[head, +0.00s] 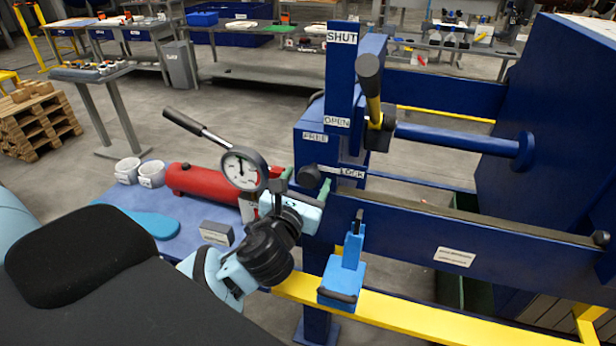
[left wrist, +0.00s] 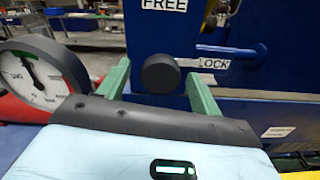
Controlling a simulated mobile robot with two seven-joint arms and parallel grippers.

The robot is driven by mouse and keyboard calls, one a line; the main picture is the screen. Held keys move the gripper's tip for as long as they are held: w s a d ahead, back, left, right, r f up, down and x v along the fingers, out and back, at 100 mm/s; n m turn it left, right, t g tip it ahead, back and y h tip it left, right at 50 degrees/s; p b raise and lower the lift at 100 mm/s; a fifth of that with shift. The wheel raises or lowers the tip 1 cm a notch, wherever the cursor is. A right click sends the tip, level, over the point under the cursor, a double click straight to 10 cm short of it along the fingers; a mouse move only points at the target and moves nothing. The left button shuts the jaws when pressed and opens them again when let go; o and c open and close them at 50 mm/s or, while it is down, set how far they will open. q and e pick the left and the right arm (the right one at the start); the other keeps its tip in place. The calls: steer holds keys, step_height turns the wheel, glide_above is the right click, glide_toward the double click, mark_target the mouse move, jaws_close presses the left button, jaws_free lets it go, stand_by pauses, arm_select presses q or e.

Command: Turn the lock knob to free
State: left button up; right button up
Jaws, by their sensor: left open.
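The lock knob is a round black knob (head: 309,177) on the blue press post, between the FREE label (head: 315,137) and the LOCK label (head: 352,172). In the left wrist view the knob (left wrist: 161,74) sits between my left gripper's two green fingers (left wrist: 158,80), with a gap on each side. My left gripper (head: 306,185) is open in front of the knob. I cannot tell whether the fingertips reach past its face. The bar is partly hidden in the head view. My right gripper is not in view.
A black-and-yellow lever (head: 372,95) stands above, near the SHUT and OPEN labels. A red cylinder (head: 205,184) with a dial gauge (head: 241,168) and long handle is close left of my gripper.

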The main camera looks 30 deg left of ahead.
arm_select(q)
steer(key=shift+x, duration=1.05)
steer(key=c, duration=1)
